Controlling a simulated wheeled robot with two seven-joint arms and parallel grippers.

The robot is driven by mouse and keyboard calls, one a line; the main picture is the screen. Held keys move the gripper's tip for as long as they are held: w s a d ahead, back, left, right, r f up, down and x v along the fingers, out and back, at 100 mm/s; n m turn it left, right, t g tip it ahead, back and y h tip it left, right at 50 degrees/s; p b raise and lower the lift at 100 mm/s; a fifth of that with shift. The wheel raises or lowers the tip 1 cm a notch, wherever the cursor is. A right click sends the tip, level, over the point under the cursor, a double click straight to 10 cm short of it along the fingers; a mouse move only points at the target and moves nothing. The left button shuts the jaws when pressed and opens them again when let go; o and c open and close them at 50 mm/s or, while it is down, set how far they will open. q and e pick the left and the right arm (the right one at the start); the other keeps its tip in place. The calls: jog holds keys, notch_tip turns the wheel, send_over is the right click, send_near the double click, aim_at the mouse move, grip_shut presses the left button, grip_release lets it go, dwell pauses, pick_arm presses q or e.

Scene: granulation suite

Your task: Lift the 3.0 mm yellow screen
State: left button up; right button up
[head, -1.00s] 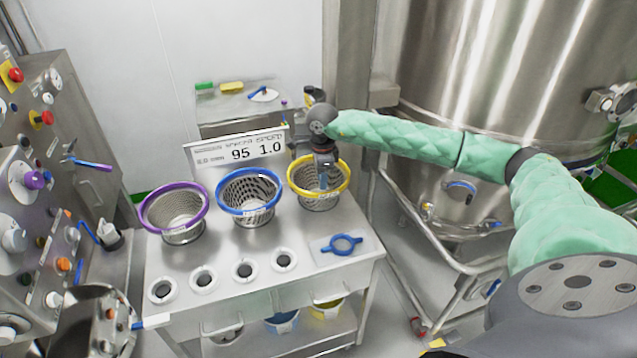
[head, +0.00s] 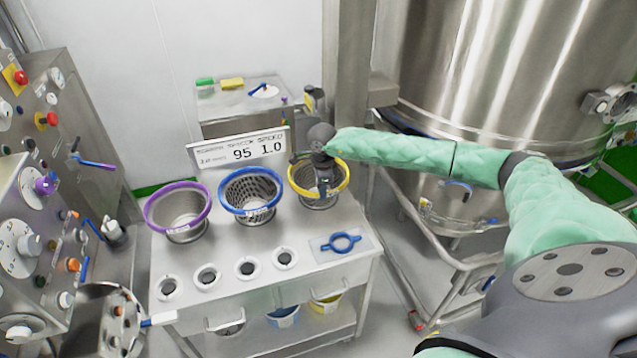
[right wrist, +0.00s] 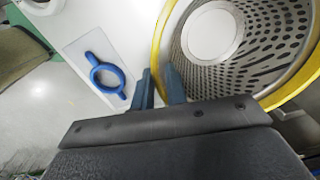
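The yellow-rimmed screen (head: 319,197) is a perforated metal basket at the back right of the steel cart. It stands upright in line with the blue-rimmed and purple-rimmed screens. My right gripper (head: 323,190) is at its rim, pointing down. In the right wrist view the two dark fingers (right wrist: 159,88) stand close together on either side of the yellow rim (right wrist: 157,45), one outside and one inside the basket. They look shut on the rim. The screen shows no clear gap above the cart. My left gripper is not in view.
The blue-rimmed screen (head: 251,212) stands just left, then the purple-rimmed screen (head: 178,230). A sign (head: 238,149) stands behind them. White rings and a blue ring tool (head: 341,243) lie in front. A large steel vessel (head: 490,80) is at right, a control panel (head: 30,200) at left.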

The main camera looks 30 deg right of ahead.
grip_shut()
dwell(0.9)
dwell(0.4)
